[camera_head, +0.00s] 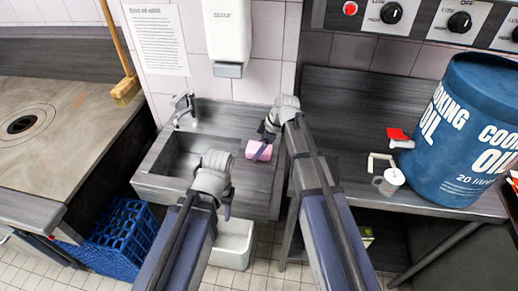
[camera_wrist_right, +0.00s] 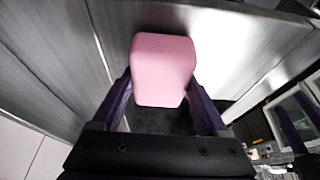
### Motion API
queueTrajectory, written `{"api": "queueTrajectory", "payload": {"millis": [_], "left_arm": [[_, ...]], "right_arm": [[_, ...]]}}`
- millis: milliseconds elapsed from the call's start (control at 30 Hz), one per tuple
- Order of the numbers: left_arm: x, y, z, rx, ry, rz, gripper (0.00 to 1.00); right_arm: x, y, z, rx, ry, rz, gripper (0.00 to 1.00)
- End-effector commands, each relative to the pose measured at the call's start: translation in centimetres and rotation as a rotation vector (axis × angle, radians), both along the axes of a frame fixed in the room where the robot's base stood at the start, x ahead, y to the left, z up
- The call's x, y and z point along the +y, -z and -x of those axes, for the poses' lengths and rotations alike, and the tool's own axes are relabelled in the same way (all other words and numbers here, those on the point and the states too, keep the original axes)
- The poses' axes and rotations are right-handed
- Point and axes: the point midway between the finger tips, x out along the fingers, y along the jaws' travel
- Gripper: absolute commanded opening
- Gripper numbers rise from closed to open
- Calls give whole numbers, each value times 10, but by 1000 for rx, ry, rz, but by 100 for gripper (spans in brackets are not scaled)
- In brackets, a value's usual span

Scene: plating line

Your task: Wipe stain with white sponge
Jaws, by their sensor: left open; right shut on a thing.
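A pink block that looks like a sponge (camera_head: 258,150) is over the right part of the sink basin. My right gripper (camera_head: 263,149) is shut on it. In the right wrist view the sponge (camera_wrist_right: 163,70) sits between the two purple fingers, with grey metal surfaces beyond it. I cannot tell whether it touches the sink. My left gripper (camera_head: 228,208) is open and empty near the sink's front edge. No stain can be made out, and no white sponge is visible.
The metal sink (camera_head: 160,185) has a tap (camera_head: 184,110) at back left and a soap dispenser (camera_head: 228,35) above. A blue oil drum (camera_head: 460,130) and a white cup (camera_head: 391,180) stand on the right counter. A blue crate (camera_head: 118,240) and white bin (camera_head: 235,245) are below.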

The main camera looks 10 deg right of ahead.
Motion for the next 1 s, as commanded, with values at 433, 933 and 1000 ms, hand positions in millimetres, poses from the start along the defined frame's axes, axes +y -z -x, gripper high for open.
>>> {"api": "queueTrajectory", "payload": {"millis": [433,933,1000], "left_arm": [[0,-46,0,0,0,0,50],[0,-57,0,0,0,0,50],[0,-60,0,0,0,0,50]], "right_arm": [[0,-46,0,1,0,0,32],[0,-57,0,1,0,-1,32],[0,-60,0,1,0,-1,32]]}}
